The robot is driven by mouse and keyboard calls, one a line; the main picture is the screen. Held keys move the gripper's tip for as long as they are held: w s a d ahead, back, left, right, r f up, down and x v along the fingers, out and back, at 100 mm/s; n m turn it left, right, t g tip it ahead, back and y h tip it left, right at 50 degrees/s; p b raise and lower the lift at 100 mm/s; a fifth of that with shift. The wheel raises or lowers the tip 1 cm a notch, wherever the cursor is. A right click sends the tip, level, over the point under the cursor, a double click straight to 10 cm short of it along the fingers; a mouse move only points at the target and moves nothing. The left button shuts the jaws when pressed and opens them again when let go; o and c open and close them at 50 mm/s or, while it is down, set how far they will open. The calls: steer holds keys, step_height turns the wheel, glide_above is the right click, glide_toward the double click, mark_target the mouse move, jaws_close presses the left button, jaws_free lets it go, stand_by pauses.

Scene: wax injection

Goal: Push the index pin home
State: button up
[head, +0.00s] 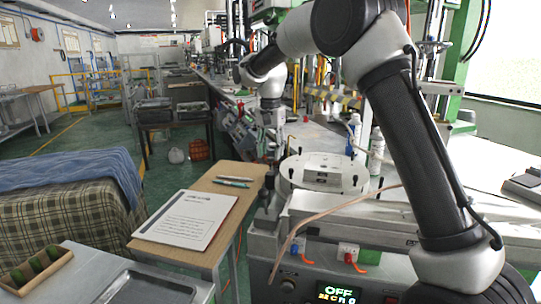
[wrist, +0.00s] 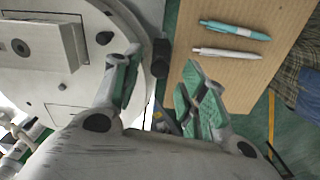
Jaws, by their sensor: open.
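A dark, knob-topped index pin (wrist: 160,51) stands at the edge of the round white turntable (wrist: 136,36) in the wrist view. In the head view a dark upright piece (head: 268,184), likely the same pin, stands at the turntable's left edge. How far it is seated cannot be told. My gripper (wrist: 160,70) is open and empty, with green-padded fingers on either side of the pin's line in the wrist view. In the head view my gripper (head: 272,152) points down above the pin. Contact is not visible.
A pale metal mould block (head: 322,172) sits on the turntable among small black knobs. A wooden side table (head: 215,187) holds two pens (head: 233,182) and a printed sheet (head: 187,218). Bottles (head: 376,152) stand behind the turntable. A pinkish hose (head: 310,226) arcs across the machine's front.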

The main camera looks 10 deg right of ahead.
mark_target(271, 158)
steer(key=shift+f, duration=0.95)
jaws_close()
steer(key=shift+f, duration=0.9)
jaws_free()
steer(key=shift+r, duration=0.1)
step_height(271, 158, up, 12)
